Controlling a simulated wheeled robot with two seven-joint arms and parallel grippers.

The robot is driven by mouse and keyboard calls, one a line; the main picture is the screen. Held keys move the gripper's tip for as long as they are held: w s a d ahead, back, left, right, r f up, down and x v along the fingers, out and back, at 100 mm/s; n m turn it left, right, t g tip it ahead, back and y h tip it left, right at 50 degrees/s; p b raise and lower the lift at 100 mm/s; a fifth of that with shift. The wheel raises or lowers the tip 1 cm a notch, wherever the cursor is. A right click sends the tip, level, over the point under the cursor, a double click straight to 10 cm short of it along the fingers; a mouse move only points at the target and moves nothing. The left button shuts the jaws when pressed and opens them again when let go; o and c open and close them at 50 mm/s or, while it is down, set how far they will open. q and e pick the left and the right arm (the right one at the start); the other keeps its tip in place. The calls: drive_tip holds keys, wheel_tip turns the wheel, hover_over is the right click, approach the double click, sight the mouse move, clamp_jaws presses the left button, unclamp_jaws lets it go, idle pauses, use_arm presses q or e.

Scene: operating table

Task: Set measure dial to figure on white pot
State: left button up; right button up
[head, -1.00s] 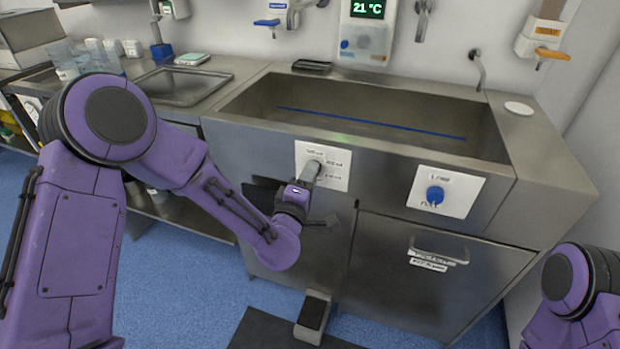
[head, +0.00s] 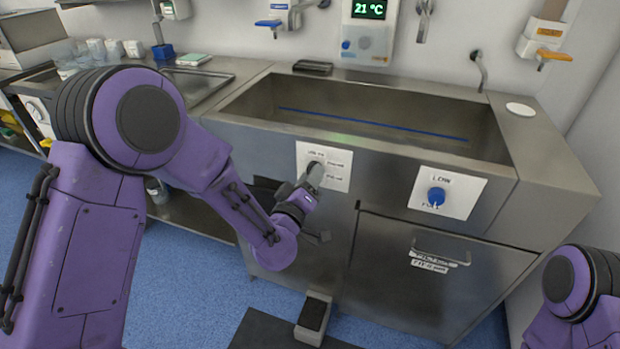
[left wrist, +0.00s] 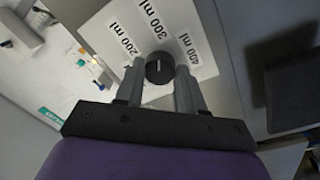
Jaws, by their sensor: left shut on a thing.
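The measure dial is a round dark knob (left wrist: 160,68) on a white plate (left wrist: 112,40) in the left wrist view. The labels 200 ml, 300 ml and 400 ml stand around it. A short pale mark shows on the knob, but I cannot tell which label it points at. My left gripper (left wrist: 158,80) is shut on the knob, one finger on each side. In the head view my left gripper (head: 313,172) is at the plate (head: 338,170) on the sink front. I cannot surely make out the white pot or its figure. My right gripper is out of view.
A blue knob (head: 436,197) on another white plate is to the right on the sink front. A cupboard door with a handle (head: 440,252) is below it. A foot pedal (head: 313,318) stands on the floor. The sink basin (head: 370,110) looks empty.

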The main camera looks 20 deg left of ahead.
use_arm(q)
drive_tip(key=shift+w+a+r, duration=0.1)
drive_tip(key=shift+w+r, duration=0.1)
drive_tip(key=shift+r, duration=0.2)
drive_tip(key=o, duration=1)
drive_tip(key=shift+s, duration=0.1)
drive_tip(key=shift+o, duration=0.2)
drive_tip(key=shift+f, duration=0.1)
drive_tip(key=shift+f, duration=0.1)
drive_tip(key=s, duration=1)
drive_tip(key=shift+s+a+f, duration=0.2)
drive_tip(key=shift+s+a, duration=0.1)
drive_tip(key=shift+s, duration=0.05)
